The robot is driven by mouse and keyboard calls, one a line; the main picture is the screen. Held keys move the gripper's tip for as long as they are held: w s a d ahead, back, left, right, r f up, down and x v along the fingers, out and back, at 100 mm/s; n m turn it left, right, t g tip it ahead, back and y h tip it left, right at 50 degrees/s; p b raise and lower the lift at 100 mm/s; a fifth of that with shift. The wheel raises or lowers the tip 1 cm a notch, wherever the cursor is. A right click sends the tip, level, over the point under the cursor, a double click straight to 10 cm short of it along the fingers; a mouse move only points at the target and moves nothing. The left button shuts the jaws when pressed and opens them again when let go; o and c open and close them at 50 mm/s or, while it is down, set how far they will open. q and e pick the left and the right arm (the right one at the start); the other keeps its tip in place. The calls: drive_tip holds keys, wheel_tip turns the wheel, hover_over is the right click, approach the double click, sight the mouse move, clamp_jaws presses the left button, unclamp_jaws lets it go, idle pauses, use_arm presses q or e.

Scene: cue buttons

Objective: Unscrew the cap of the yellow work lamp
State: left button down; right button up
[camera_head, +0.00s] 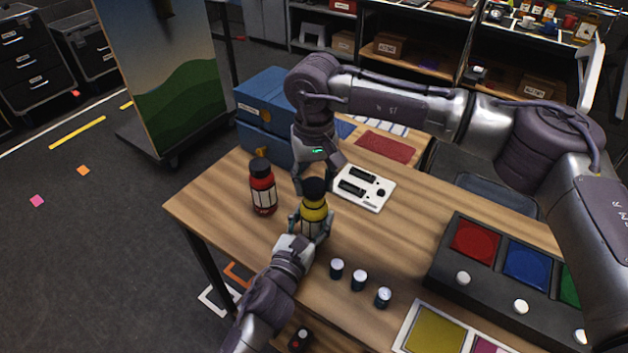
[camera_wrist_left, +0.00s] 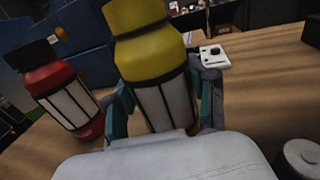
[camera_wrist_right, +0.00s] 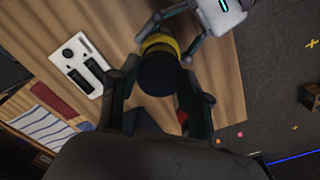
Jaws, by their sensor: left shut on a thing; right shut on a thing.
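The yellow work lamp (camera_head: 314,212) stands upright near the table's left part. It has a yellow body, pale panels and a black cap (camera_head: 314,187) on top. My left gripper (camera_head: 312,230) is shut on the lamp's lower body; the left wrist view shows its fingers on both sides of the panelled part (camera_wrist_left: 163,105). My right gripper (camera_head: 316,178) comes from above and is shut on the black cap, which the right wrist view (camera_wrist_right: 158,76) shows between its fingers. The cap sits on the lamp; I cannot tell how far it is turned.
A red lamp (camera_head: 263,190) with a black cap stands close on the left. A white panel (camera_head: 362,188) lies behind right. Several small dark cylinders with pale tops (camera_head: 358,280) stand in front right. A dark button console (camera_head: 500,275) is at the right, blue boxes (camera_head: 265,105) behind.

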sight(314, 185)
drive_tip(key=shift+r, duration=0.1)
drive_tip(key=shift+r, duration=1.9)
use_arm(q)
drive_tip(key=shift+c, duration=1.3)
unclamp_jaws()
